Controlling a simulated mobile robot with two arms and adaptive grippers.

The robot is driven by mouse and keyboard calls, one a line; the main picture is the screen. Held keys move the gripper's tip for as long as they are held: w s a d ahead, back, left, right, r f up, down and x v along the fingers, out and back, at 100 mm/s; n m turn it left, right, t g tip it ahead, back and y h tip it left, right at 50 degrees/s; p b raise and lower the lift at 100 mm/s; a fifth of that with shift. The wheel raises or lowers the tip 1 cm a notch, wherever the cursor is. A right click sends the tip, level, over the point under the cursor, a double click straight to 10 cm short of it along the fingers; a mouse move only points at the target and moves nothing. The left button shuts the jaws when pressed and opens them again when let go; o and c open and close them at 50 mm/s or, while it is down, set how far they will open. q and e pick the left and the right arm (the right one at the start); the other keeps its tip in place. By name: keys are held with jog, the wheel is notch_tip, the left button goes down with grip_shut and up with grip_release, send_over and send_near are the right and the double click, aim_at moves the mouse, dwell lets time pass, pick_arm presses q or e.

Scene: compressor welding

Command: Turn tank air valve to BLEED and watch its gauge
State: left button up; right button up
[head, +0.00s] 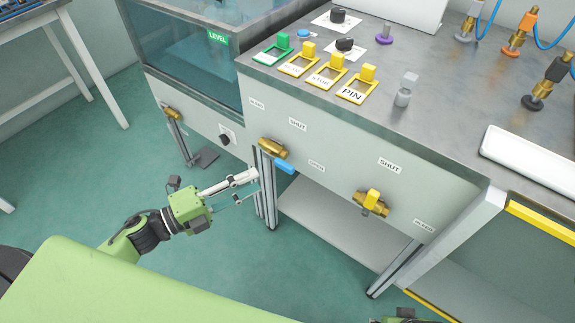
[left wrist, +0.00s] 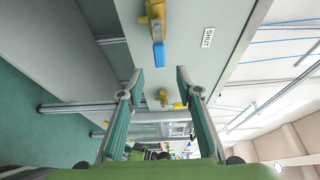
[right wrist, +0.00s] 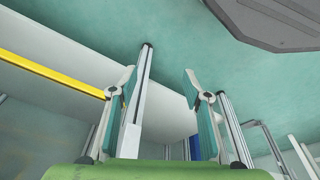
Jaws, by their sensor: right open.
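A brass valve (head: 273,149) with a blue handle (head: 285,167) sits on the bench's front panel, near labels reading SHUT and OPEN. A second brass valve with a yellow handle (head: 371,200) sits further right, with SHUT above it and a small label, perhaps BLEED, at its lower right. I cannot tell which is the tank air valve. My left gripper (head: 257,184) is open just left of and below the blue handle; in the left wrist view the blue handle (left wrist: 158,54) is ahead of its open fingers. My right gripper (right wrist: 160,82) is open and empty low down. No gauge is clearly visible.
The bench top holds yellow and green tag frames (head: 326,72), knobs and a white tray (head: 530,160). A glass tank (head: 195,55) stands left, with another brass valve (head: 171,113) below it. Metal legs (head: 266,190) and a lower shelf (head: 330,230) are close by.

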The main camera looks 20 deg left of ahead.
aim_at(282, 168)
pick_arm(q)
jog(key=x, duration=1)
jog(key=shift+w+d, duration=0.1)
jog(key=shift+w, duration=0.1)
grip_shut()
